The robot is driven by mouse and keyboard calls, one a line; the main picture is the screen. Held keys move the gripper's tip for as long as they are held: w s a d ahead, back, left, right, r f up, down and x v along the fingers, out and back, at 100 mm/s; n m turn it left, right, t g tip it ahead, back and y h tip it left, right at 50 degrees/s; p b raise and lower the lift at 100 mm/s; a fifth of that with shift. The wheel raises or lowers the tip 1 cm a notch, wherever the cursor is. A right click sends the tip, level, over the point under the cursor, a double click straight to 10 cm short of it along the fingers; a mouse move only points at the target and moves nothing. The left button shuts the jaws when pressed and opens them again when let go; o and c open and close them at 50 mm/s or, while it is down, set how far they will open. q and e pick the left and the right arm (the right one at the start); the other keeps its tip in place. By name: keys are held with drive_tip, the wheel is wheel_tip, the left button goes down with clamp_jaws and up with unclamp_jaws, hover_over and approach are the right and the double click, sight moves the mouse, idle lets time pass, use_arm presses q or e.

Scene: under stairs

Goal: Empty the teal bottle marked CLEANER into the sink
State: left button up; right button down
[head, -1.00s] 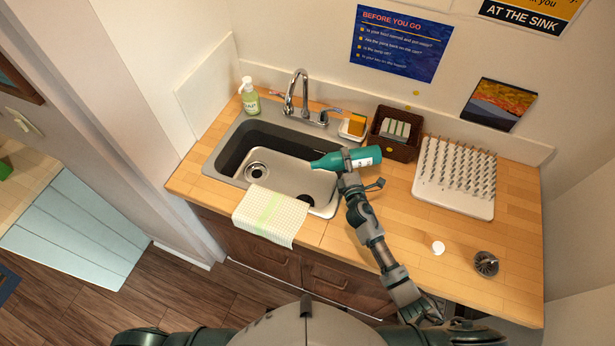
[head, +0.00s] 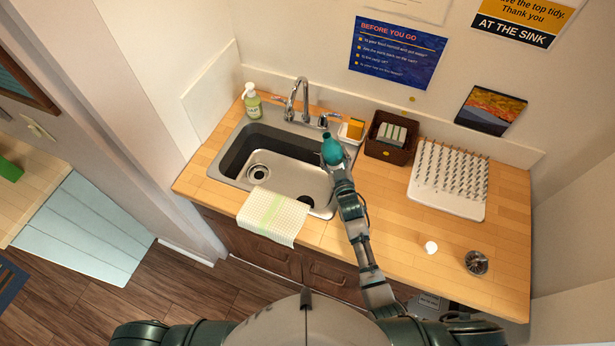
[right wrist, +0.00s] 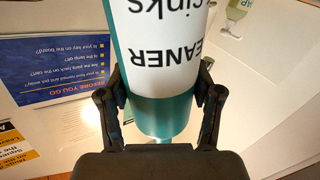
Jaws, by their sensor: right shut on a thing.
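The teal bottle (head: 332,152) is held above the right edge of the sink (head: 228,183). It looks close to upright, its neck toward the head camera. My right gripper (head: 340,170) is shut on it. In the right wrist view the bottle (right wrist: 165,118) sits between both fingers, and its white label with part of CLEANER reads upside down, as does the wall poster. No liquid shows leaving it. The sink basin has a drain and looks empty. My left gripper is in neither current view.
A faucet (head: 296,98) and soap bottle (head: 252,102) stand behind the sink. A towel (head: 272,216) hangs over its front. A brown basket (head: 390,152), a pegged white rack (head: 450,180), a small white round thing (head: 431,247) and a metal strainer-like piece (head: 476,263) are to the right.

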sight(337, 157)
drive_tip(key=shift+a+f+m, duration=0.15)
drive_tip(key=shift+f+m, duration=0.3)
drive_tip(key=shift+m, duration=0.25)
drive_tip(key=shift+w+r+p, duration=0.1)
drive_tip(key=shift+r+p, duration=0.3)
drive_tip(key=shift+r, duration=0.15)
drive_tip(key=shift+f+m, duration=0.15)
drive_tip(key=shift+m, duration=0.65)
drive_tip(key=shift+r+p, duration=0.5)
drive_tip(key=shift+r, duration=1.45)
use_arm(q)
drive_tip(key=shift+r, duration=0.6)
use_arm(e)
drive_tip(key=shift+f, duration=0.1)
